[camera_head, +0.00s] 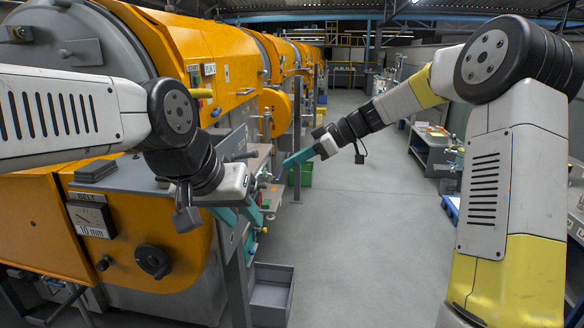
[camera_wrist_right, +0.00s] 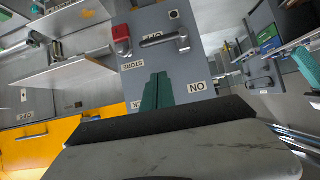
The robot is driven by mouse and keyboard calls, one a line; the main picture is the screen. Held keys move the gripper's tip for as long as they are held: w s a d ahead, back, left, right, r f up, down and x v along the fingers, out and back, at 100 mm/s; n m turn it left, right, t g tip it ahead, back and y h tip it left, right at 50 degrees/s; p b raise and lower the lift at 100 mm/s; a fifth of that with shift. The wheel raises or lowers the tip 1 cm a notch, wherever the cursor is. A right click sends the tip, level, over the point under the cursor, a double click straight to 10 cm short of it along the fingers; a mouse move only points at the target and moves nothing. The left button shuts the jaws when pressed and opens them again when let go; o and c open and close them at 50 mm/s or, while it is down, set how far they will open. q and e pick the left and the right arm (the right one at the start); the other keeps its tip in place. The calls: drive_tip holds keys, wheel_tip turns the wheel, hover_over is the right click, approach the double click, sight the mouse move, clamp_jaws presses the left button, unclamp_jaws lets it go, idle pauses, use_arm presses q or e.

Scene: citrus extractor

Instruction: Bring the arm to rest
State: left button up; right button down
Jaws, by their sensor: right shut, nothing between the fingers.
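My right gripper (camera_head: 290,161) reaches in from the right in the head view and points left toward the machine's front side. Its teal fingers are together with nothing between them; they also show pressed together in the right wrist view (camera_wrist_right: 158,88), in front of a grey panel (camera_wrist_right: 205,62). Whether they touch the panel cannot be told. My left gripper (camera_head: 246,212) is lower left, beside the orange and grey machine (camera_head: 150,225). Teal parts of it show, but they overlap the machine's fittings, so its opening is unclear.
The panel bears a red switch (camera_wrist_right: 121,40), a metal handle (camera_wrist_right: 164,38) and labels. A grey bin (camera_head: 272,290) stands on the floor below my left gripper, and a green crate (camera_head: 301,175) farther back. The aisle floor (camera_head: 370,230) is clear; benches (camera_head: 432,150) line the right.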

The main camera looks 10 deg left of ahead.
drive_tip(key=s+d+m+t+h, duration=0.3)
drive_tip(key=s+d+m, duration=0.5)
drive_tip(key=s+d, duration=0.3)
drive_tip(key=s+d+m+t+h, duration=0.3)
drive_tip(key=s+d+m+h, duration=0.3)
drive_tip(key=s+d, duration=0.5)
drive_tip(key=s+m, duration=0.2)
drive_tip(key=s, duration=0.3)
drive_tip(key=shift+s+r+m, duration=0.35)
drive_tip(key=shift+s+m, duration=0.05)
